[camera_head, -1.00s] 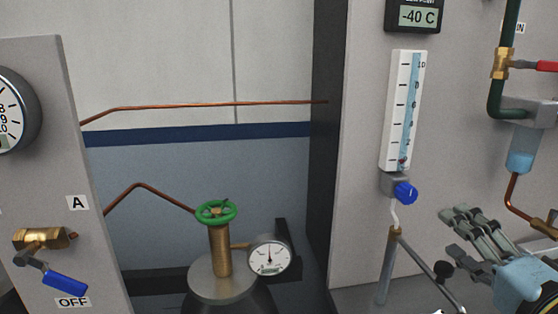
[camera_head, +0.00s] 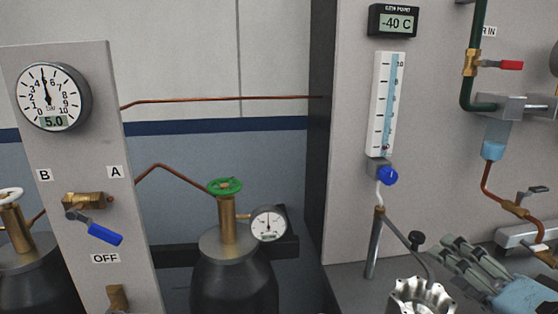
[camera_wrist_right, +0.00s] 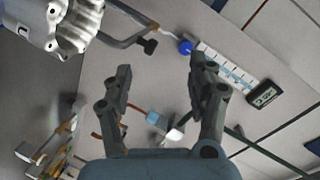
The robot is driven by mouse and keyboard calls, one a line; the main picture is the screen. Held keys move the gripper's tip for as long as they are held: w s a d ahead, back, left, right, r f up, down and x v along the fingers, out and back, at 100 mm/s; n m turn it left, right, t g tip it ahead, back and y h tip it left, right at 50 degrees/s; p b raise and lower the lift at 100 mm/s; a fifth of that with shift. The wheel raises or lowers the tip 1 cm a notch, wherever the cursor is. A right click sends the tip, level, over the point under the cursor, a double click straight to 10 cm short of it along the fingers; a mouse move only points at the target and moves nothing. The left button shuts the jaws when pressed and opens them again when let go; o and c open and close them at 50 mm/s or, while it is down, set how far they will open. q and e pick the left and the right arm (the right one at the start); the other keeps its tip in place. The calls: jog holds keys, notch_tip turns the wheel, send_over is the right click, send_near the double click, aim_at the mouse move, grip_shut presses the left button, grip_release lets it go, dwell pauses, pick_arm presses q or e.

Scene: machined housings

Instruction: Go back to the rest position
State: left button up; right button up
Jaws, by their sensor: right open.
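My right gripper (camera_head: 446,256) is at the lower right of the head view, beside a silver machined housing (camera_head: 420,298) with a scalloped rim. In the right wrist view, my right gripper (camera_wrist_right: 160,66) has its two fingers spread with nothing between them. The housing (camera_wrist_right: 68,25) shows there at the upper left, outside the fingers and apart from them. My left gripper is in neither view.
A flowmeter (camera_head: 385,105) with a blue knob (camera_head: 387,176) is on the right panel, above a bent-arm stand (camera_head: 375,240). A red-handled valve (camera_head: 500,65) is further right. A green-wheeled cylinder (camera_head: 235,285) and a gauge panel (camera_head: 85,150) stand left.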

jog(key=s+f+n+g+h, duration=0.1)
jog(key=s+f+n+g, duration=0.25)
jog(key=s, duration=0.35)
jog(key=s+d+f+n+g+h, duration=0.1)
jog(key=s+f+n+g, duration=0.1)
jog(key=s+n+g, duration=0.3)
jog(key=s+f+n+g+h, duration=0.1)
jog(key=s+f+n+g, duration=0.15)
jog(key=s, duration=0.55)
notch_tip(320, 180, down, 34)
jog(key=s+d+g+b, duration=0.2)
jog(key=d+b, duration=0.1)
jog(key=b, duration=0.6)
pick_arm(q)
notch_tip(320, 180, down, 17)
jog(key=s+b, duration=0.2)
jog(key=b, duration=0.5)
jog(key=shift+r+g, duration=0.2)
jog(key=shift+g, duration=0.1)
pick_arm(e)
jog(key=s+f, duration=0.9)
jog(key=f, duration=0.3)
jog(key=s+d+f+g, duration=0.1)
jog(key=s+f, duration=0.9)
jog(key=f, duration=0.2)
jog(key=shift+f+m, duration=0.3)
jog(key=shift+s, duration=0.1)
